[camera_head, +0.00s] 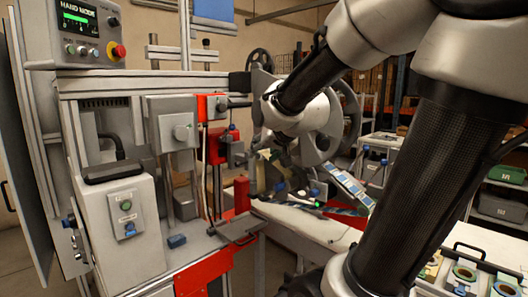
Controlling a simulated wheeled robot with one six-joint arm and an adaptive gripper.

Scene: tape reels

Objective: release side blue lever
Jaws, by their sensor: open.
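My gripper (268,186) is at the end of my arm, in the middle of the view, pointing down in front of the machine's reel side. It is open, and its fingers are small and dark against the parts behind. Several small blue parts show, and I cannot tell which is the side blue lever. One blue part (313,192) is just right of my gripper. Another blue part (233,127) is on the red and grey unit, up and left of my gripper. I see no contact between my gripper and a lever.
A control panel (85,35) with a red stop button is at upper left. A grey box (125,228) stands below it. Red brackets (205,272) edge the machine bed. A large grey reel (325,125) is behind my wrist. Shelves with a green bin (508,174) are at right.

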